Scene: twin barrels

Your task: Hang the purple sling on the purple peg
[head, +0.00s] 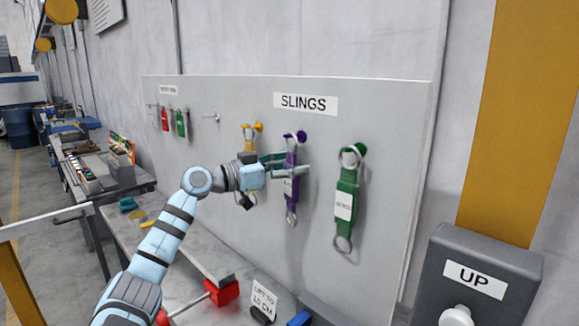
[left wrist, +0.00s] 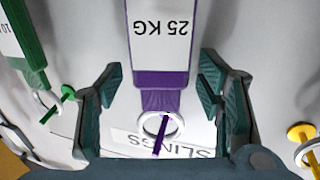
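The purple sling (head: 291,170) hangs upright against the grey board. It has metal rings at both ends and a white label reading 25 KG in the left wrist view (left wrist: 160,45). Its top ring is around the purple peg (head: 301,136); the left wrist view shows the peg (left wrist: 162,136) through the ring. My left gripper (head: 297,163) is at the sling's upper part, fingers on either side. In the left wrist view the fingers (left wrist: 161,82) are apart, with visible gaps to the sling. My right gripper is not in view.
A yellow sling (head: 247,140) hangs left of the purple one, partly behind my gripper. A green sling (head: 346,195) hangs to the right. The SLINGS sign (head: 305,104) is above. A bench (head: 185,245) below holds a red block (head: 222,291) and a small sign (head: 264,297).

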